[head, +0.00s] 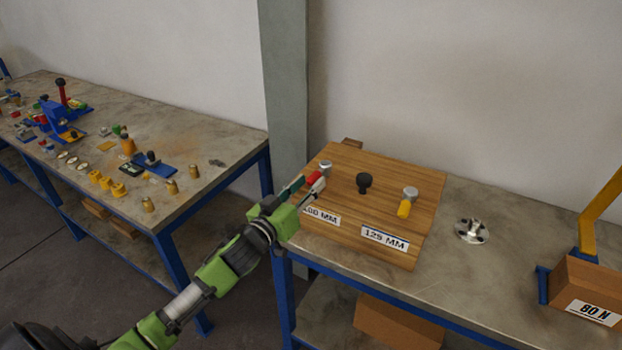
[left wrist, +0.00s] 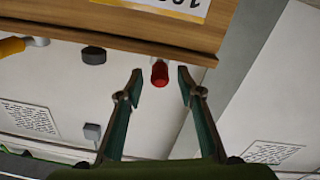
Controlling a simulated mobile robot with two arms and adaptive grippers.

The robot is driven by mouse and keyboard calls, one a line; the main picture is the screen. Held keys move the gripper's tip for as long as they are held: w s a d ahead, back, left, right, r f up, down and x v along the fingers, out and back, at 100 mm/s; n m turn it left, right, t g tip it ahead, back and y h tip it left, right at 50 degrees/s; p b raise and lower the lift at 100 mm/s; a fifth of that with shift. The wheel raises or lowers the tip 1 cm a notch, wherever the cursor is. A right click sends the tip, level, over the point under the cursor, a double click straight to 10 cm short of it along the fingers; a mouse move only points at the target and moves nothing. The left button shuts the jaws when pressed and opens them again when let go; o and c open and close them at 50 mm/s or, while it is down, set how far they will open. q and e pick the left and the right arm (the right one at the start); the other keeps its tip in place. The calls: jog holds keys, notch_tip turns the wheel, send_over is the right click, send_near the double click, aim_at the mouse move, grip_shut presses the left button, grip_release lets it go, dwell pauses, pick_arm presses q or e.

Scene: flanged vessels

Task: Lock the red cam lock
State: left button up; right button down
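The red cam lock (head: 314,178) has a red handle beside a silver post (head: 325,167) at the left of a wooden board (head: 400,160). My left gripper (head: 307,186) is at the handle, with its fingers apart. In the left wrist view the red cam lock (left wrist: 159,72) shows between the two open fingertips of the left gripper (left wrist: 160,78), with gaps on both sides. That view looks upside down. The base of the red handle is partly hidden by the board's edge there. My right gripper is not in view.
The board also carries a black knob (head: 364,182) and a yellow cam lock (head: 404,208). A label (head: 385,238) is on its front. A metal flange (head: 471,231) and a box marked 80 N (head: 590,290) stand to the right. A cluttered workbench (head: 225,135) is at left.

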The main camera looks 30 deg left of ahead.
pick_arm(q)
jog(key=shift+w+d, duration=0.1)
jog(key=shift+w, duration=0.8)
grip_shut()
